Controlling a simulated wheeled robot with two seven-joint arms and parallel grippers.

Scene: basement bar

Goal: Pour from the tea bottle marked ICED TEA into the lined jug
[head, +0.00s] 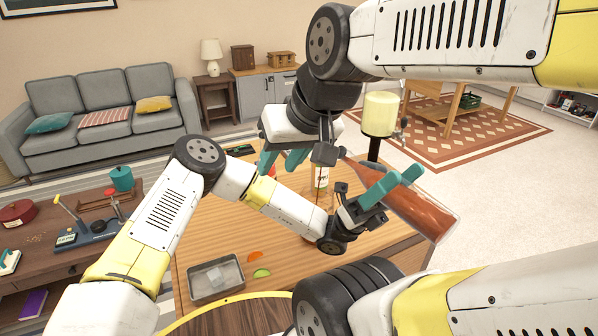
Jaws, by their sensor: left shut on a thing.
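My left gripper (379,187) is shut on a clear bottle of brown liquid (428,212). The bottle is tipped over, its neck up and to the left, its base down and to the right. No ICED TEA marking can be read on it. My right gripper (284,162) hangs left of the bottle's neck, its teal fingers apart, with nothing seen between them. Below and between the grippers stands an item with a white and green label (321,177), partly hidden by my arms. I cannot tell whether it is the lined jug, or whether liquid is flowing.
The wooden table (215,240) carries a grey metal tray (216,276), an orange slice (255,257) and a green slice (262,273). A cream cylinder on a dark stand (380,113) rises behind the bottle. A side table (60,255) with tools stands at left.

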